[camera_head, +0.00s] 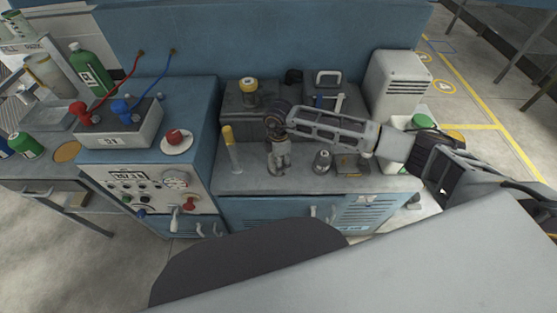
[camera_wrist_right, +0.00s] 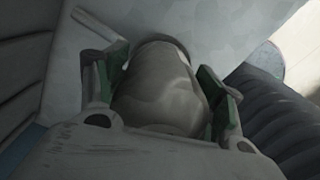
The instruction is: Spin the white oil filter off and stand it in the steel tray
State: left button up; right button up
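My right gripper (camera_head: 279,162) points down over the grey bench top of the blue cabinet. In the right wrist view, a pale grey-white rounded body, which looks like the white oil filter (camera_wrist_right: 160,90), fills the space between its fingers. The green-edged pads lie against both sides of it, so the gripper looks shut on it. In the head view the gripper mostly hides this body. A shallow grey metal tray (camera_head: 45,117), which looks like the steel tray, lies on the left side table. My left gripper is not in view.
A yellow-topped post (camera_head: 231,148) stands just left of my right gripper, and a small metal canister (camera_head: 322,161) just right. A control box with red and blue handles (camera_head: 120,130) and a green bottle (camera_head: 91,72) are on the left. A vented grey box (camera_head: 397,82) stands behind my right arm.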

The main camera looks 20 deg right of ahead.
jog(key=c, duration=0.4)
jog(key=shift+o, duration=0.2)
jog(key=shift+n+b, duration=0.75)
jog(key=shift+n, duration=1.75)
jog(key=shift+f+n+b, duration=0.1)
jog(key=shift+n+b, duration=0.5)
jog(key=shift+n, duration=1.4)
jog(key=shift+w, duration=0.15)
jog(key=shift+r+p, duration=0.95)
jog(key=shift+r, duration=0.45)
jog(key=shift+r+p, duration=1.55)
jog(key=shift+r, duration=0.9)
